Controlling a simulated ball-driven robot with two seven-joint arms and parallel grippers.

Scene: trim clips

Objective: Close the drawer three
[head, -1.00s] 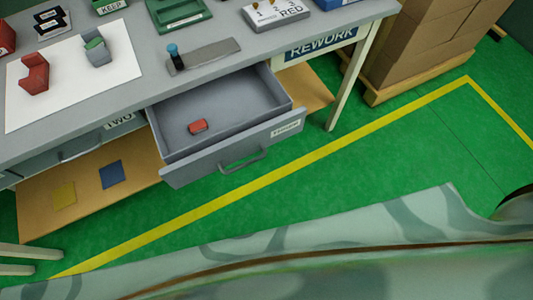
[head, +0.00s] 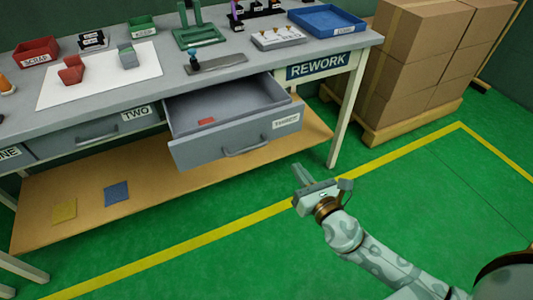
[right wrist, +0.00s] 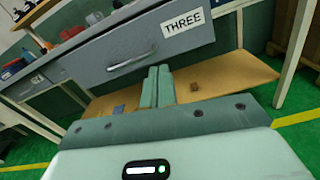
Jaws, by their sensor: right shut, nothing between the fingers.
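Drawer three (head: 222,146) is a grey drawer pulled out from under the workbench, with a "THREE" label and a bar handle (head: 246,151). A small red item (head: 206,121) lies inside it. In the right wrist view the front of drawer three (right wrist: 140,47) with its label fills the upper middle, ahead of the fingers. My right gripper (head: 300,174) is shut and empty. It is in front of the drawer, to the right of the handle and apart from it. The fingers also show in the right wrist view (right wrist: 157,87), below the drawer front. My left gripper is not in view.
The workbench top (head: 130,106) holds a scrap bin (head: 36,52), a blue tray (head: 327,20) and fixtures. A lower wooden shelf (head: 150,205) lies below the drawers. Stacked boxes (head: 425,55) stand on a pallet at right. The green floor in front is clear.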

